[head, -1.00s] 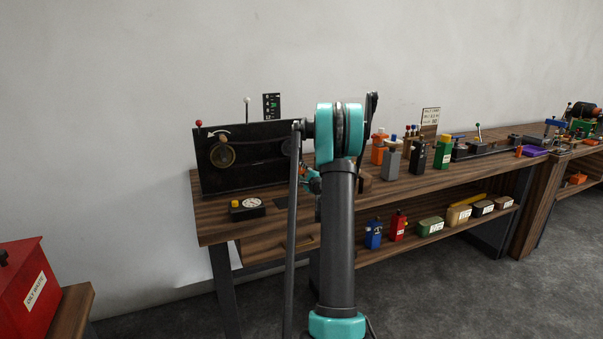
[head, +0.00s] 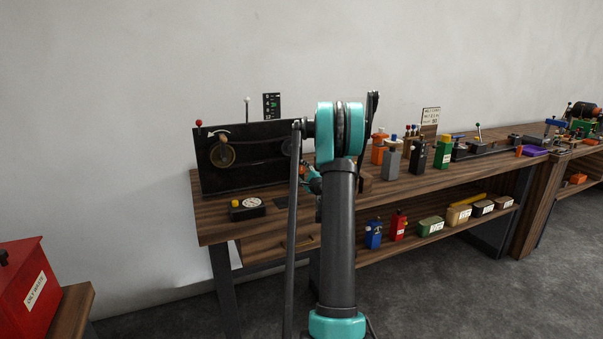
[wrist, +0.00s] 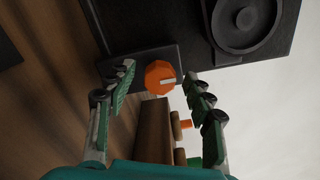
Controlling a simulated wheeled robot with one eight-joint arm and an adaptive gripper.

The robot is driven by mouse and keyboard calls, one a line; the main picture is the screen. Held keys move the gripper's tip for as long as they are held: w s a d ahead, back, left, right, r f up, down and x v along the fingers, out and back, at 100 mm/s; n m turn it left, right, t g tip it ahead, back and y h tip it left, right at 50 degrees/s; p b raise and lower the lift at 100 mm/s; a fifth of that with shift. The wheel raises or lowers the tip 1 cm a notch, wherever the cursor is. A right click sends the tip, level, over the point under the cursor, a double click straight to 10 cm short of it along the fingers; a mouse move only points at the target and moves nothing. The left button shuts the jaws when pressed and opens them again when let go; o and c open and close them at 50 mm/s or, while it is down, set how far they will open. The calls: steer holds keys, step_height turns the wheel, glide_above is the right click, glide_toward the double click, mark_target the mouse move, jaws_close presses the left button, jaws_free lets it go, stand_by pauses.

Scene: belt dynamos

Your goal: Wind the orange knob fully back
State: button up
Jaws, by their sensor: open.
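My gripper (wrist: 160,86) is open, with one finger on each side of the knob. A gap shows between the knob and each fingertip, so I see no contact. In the head view my arm hides most of this spot; only a bit of orange shows beside my gripper (head: 314,183).
A black panel (head: 245,180) with a brass wheel (head: 222,153) and belt stands at the bench's left end. A dial box (head: 247,209) lies before it. Several bottles, including a grey one (head: 391,162), stand right of my arm. A red box (head: 28,285) is at lower left.

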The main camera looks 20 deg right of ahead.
steer(key=s, duration=1.1)
steer(key=shift+s+d, duration=0.15)
steer(key=shift+s, duration=0.15)
